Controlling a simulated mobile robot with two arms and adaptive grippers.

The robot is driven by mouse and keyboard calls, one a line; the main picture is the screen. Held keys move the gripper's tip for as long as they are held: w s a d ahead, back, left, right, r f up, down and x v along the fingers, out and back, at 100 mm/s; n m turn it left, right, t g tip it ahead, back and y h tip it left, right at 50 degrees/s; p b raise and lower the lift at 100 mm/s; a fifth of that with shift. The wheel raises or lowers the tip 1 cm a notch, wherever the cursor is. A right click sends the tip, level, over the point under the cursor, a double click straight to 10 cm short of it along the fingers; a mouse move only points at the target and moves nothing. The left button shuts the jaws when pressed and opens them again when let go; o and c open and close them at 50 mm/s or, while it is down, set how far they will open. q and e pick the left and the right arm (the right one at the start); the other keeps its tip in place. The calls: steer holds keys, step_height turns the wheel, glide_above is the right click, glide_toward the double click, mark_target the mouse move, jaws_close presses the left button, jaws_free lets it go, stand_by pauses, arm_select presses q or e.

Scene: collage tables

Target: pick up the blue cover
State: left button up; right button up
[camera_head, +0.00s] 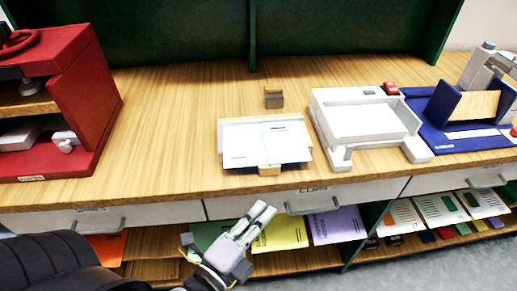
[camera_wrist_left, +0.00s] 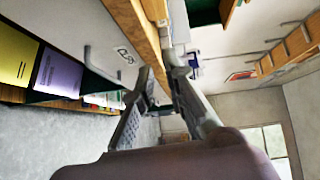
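Coloured covers lie on the shelf under the table. In the head view they are orange (camera_head: 106,249), green (camera_head: 205,235), yellow (camera_head: 287,233) and purple (camera_head: 338,226). The yellow and purple covers also show at the left of the left wrist view (camera_wrist_left: 15,55). I cannot pick out a plainly blue cover; part of the shelf is hidden behind my left arm. My left gripper (camera_head: 265,212) is in front of the drawer fronts, above the green and yellow covers. Its fingers (camera_wrist_left: 160,72) are apart with nothing seen between them. My right gripper is not in view.
Drawer handles (camera_head: 312,204) stick out near my left gripper. On the tabletop are a white paper holder (camera_head: 240,150), a small brown block (camera_head: 273,98), a white tray device (camera_head: 365,120) and a navy device (camera_head: 435,110). A red cabinet (camera_head: 90,100) stands left. Patterned sheets (camera_head: 440,210) lie lower right.

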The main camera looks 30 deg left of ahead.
arm_select(q)
steer(key=r, duration=0.2)
steer(key=p, duration=0.6)
glide_toward(298, 160)
steer(key=w, duration=0.2)
steer(key=w+d, duration=0.1)
steer(key=w, duration=0.1)
steer(key=shift+w+f, duration=0.15)
steer(key=shift+w, duration=0.35)
steer(key=w+p, duration=0.1)
steer(key=w, duration=0.3)
steer(key=shift+w+d+p, duration=0.1)
steer(key=shift+w+p, duration=0.05)
steer(key=shift+p, duration=0.25)
steer(key=shift+w+d+f, duration=0.1)
steer(key=shift+w+f, duration=0.05)
steer(key=shift+w, duration=0.35)
steer(key=shift+s, duration=0.1)
steer(key=shift+c, duration=0.6)
jaws_close()
